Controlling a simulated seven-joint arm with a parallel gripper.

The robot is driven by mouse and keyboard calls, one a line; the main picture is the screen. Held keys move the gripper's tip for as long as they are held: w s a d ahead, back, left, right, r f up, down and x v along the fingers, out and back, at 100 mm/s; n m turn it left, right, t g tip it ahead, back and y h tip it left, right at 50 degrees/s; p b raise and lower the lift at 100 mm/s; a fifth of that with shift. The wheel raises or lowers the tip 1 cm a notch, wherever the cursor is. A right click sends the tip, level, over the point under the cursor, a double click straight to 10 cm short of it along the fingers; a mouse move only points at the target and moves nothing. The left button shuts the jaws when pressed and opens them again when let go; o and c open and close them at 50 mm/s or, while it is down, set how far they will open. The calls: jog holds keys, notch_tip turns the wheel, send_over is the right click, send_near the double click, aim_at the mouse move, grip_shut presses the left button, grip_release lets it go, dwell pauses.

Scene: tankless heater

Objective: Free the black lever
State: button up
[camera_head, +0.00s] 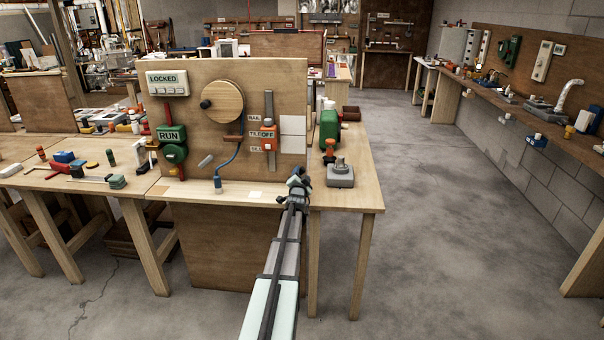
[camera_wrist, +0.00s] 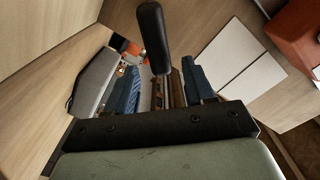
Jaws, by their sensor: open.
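The floor to the right is clear.

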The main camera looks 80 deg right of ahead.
jog(key=a, duration=0.9)
jog(key=shift+a, duration=0.35)
jog(key=shift+n, duration=0.3)
